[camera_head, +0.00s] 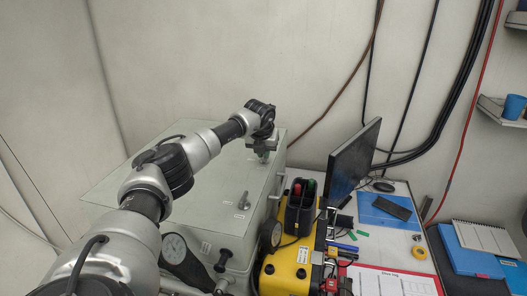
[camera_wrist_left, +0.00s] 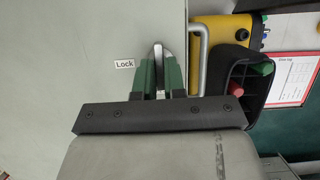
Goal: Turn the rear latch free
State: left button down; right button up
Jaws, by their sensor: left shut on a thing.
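The grey air panel box (camera_head: 140,190) stands on the left of the head view, with a pale flat top. My left gripper (camera_head: 264,152) reaches down onto the far right part of that top. In the left wrist view its two green-lined fingers (camera_wrist_left: 160,75) are shut on the rear latch (camera_wrist_left: 158,52), a narrow metal piece. A "Lock" label (camera_wrist_left: 124,64) lies just left of the fingers. The fingers mostly hide the latch, so its exact turn is hard to tell. The front latch (camera_head: 243,200) stands free on the top, nearer to me. My right gripper is not in view.
A metal handle (camera_wrist_left: 201,50) runs close to the right of the fingers. A yellow case (camera_head: 285,276) and a black holder (camera_head: 300,208) with red and green items stand right of the box. A monitor (camera_head: 352,160) stands beyond on the desk.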

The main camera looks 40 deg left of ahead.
pick_arm(q)
jog(key=c, duration=1.2)
grip_release()
jog(key=shift+r, duration=0.1)
jog(key=shift+r, duration=0.25)
jog(key=b+v, duration=0.4)
jog(key=v, duration=0.6)
jog(key=shift+s, duration=0.2)
jog(key=shift+d, duration=0.1)
